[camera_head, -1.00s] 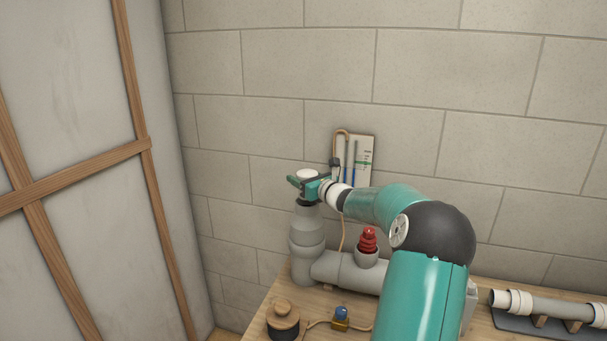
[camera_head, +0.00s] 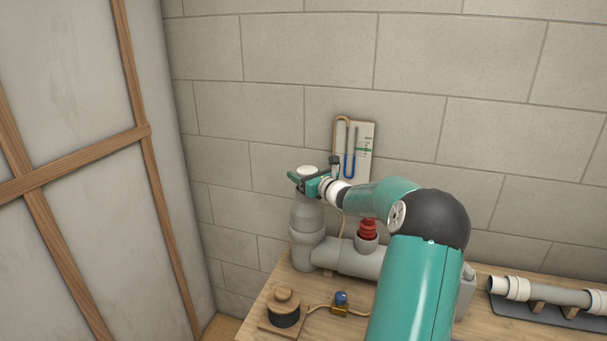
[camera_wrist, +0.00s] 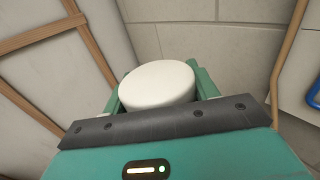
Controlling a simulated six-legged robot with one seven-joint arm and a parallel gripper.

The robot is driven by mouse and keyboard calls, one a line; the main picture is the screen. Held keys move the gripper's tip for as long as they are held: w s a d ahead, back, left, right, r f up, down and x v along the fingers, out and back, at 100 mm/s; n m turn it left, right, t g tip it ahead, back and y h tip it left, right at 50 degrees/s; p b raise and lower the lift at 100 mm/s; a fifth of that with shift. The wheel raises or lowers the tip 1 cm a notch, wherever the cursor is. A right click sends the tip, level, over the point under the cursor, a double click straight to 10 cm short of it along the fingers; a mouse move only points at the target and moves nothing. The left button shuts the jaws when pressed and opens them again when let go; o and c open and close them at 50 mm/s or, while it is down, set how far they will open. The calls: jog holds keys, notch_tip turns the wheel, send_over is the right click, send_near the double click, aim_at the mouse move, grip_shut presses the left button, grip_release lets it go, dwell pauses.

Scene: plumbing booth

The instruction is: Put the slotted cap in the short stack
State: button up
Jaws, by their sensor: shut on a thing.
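My gripper (camera_head: 308,182) is shut on a white round cap (camera_head: 308,171), which also fills the space between the green jaws in the wrist view (camera_wrist: 158,84). Only the cap's smooth top and side show, and I see no slots. The gripper is directly over the tall grey stack (camera_head: 306,214) at the left end of the pipe. I cannot tell whether the cap touches the stack's mouth, which the jaws hide. The short stack (camera_head: 366,245) rises from the pipe to the right, with a red ribbed plug (camera_head: 367,229) in its top.
A gauge board (camera_head: 366,138) with a blue-filled tube hangs on the wall behind. A wooden-knobbed round piece (camera_head: 285,306) and a brass valve with a blue top (camera_head: 341,303) sit on the bench in front. A grey pipe (camera_head: 560,296) lies on supports at right.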

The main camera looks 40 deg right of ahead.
jog(key=shift+f, duration=0.45)
dwell(0.5)
jog(key=o, duration=1.2)
jog(key=s+a, duration=0.1)
jog(key=s, duration=1.2)
jog(key=shift+s+a, duration=0.3)
jog(key=shift+s, duration=0.05)
